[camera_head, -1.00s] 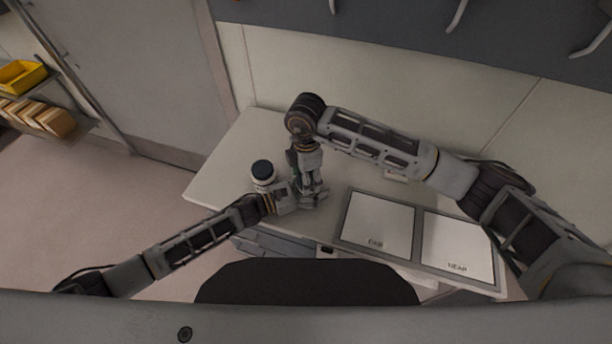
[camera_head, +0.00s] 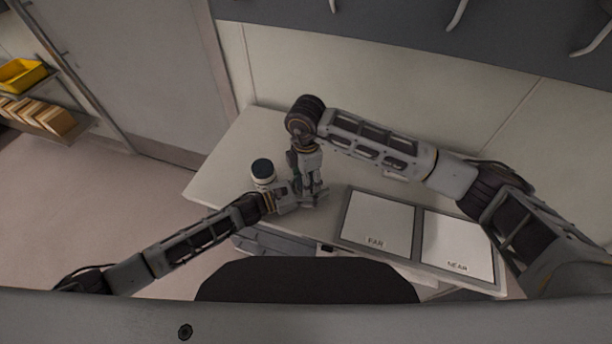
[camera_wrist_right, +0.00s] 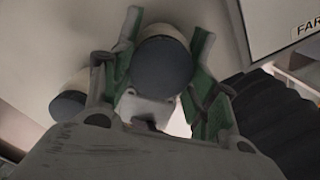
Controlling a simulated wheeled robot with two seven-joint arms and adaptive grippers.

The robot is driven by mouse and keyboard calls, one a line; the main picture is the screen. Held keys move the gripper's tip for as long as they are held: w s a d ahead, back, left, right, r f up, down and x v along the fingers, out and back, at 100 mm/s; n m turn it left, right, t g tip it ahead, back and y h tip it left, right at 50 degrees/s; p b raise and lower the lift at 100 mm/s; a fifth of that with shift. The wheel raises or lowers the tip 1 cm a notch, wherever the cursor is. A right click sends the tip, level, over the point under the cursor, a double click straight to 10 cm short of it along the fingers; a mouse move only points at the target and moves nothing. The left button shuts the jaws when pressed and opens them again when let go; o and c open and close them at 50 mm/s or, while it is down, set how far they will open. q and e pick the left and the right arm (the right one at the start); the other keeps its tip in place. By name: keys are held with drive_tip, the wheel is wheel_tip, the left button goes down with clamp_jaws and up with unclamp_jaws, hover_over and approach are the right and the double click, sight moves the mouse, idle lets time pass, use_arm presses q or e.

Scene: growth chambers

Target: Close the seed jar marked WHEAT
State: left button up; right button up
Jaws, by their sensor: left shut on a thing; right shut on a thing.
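A pale jar with a dark lid (camera_wrist_right: 163,62) is between the green-lined fingers of my right gripper (camera_wrist_right: 166,38), which is shut on the lid. In the head view this jar is mostly hidden behind my grippers. My left gripper (camera_head: 312,196) comes in low from the left and is shut at the same spot, apparently on the jar's body. My right gripper points down there from above (camera_head: 312,184). A second white jar with a dark lid (camera_head: 263,172) stands just left of the grippers; it also shows in the right wrist view (camera_wrist_right: 68,103). No WHEAT marking is readable.
Two white panels in grey frames lie on the table (camera_head: 225,170) at the right, the FAR panel (camera_head: 378,222) and the NEAR panel (camera_head: 458,245). Shelves with a yellow bin (camera_head: 22,75) are far left. Bare table lies left of and behind the standing jar.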

drive_tip(key=shift+f, duration=0.1)
use_arm(q)
clamp_jaws()
use_arm(e)
drive_tip(key=m, duration=0.5)
drive_tip(key=shift+w+a+m, duration=0.1)
drive_tip(key=shift+m, duration=0.2)
drive_tip(key=shift+w+a+m, duration=0.1)
drive_tip(key=shift+a+m, duration=0.15)
drive_tip(key=shift+m, duration=0.45)
drive_tip(key=shift+a+m, duration=0.2)
drive_tip(key=shift+m, duration=0.5)
drive_tip(key=shift+d+m, duration=0.3)
drive_tip(key=shift+m, duration=0.4)
drive_tip(key=shift+d, duration=0.25)
use_arm(q)
drive_tip(key=shift+w+a, duration=0.1)
use_arm(e)
drive_tip(key=shift+f, duration=0.1)
drive_tip(key=o, duration=0.7)
drive_tip(key=shift+c, duration=0.2)
